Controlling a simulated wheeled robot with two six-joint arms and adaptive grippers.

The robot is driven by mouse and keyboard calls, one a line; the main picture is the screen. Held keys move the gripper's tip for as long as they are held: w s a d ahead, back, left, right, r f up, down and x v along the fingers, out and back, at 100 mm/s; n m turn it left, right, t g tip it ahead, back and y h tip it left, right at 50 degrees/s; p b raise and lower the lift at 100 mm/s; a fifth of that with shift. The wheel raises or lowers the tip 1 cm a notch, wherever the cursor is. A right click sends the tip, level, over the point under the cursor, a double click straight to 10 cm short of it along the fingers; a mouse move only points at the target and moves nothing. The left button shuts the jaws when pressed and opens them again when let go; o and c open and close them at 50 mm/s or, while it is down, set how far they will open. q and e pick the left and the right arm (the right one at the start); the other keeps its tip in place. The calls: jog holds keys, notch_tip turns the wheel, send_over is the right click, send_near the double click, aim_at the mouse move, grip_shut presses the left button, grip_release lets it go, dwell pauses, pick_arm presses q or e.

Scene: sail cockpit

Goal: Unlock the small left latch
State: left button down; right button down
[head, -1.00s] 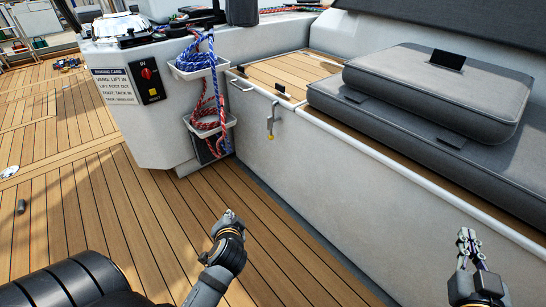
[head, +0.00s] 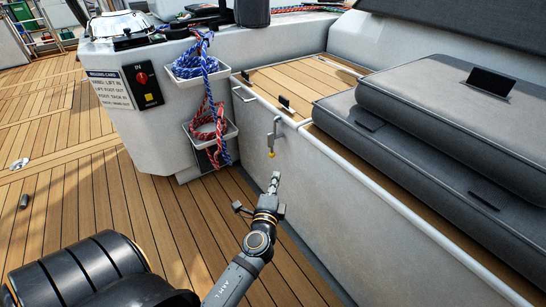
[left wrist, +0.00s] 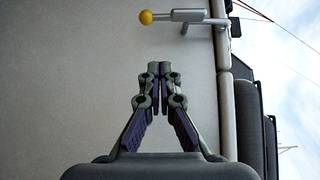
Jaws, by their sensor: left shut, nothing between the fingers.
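The small latch (head: 275,136) is a metal lever on the light wall of the side locker, near its top edge. Its yellow tip (head: 271,154) hangs downward. In the left wrist view the latch (left wrist: 188,16) lies sideways at the top, with its yellow ball (left wrist: 146,17) to the left. My left gripper (head: 275,177) is just below the yellow tip in the head view, apart from it. In the left wrist view my left gripper (left wrist: 159,66) has its fingertips together, empty, with a gap to the latch. My right gripper is out of view.
The wooden locker lid (head: 285,84) has small black fittings, with a metal handle (head: 244,95) on the wall below it. Grey cushions (head: 425,125) lie to the right. Rope bins (head: 207,133) hang on the left.

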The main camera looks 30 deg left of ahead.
aim_at(274, 151)
pick_arm(q)
jog(key=w+a, duration=0.3)
jog(key=w+a+b, duration=0.1)
jog(key=w+a, duration=0.2)
jog(key=w, duration=0.1)
jog(key=shift+w+a, duration=0.15)
jog(key=shift+w, duration=0.05)
jog(key=shift+f, duration=0.1)
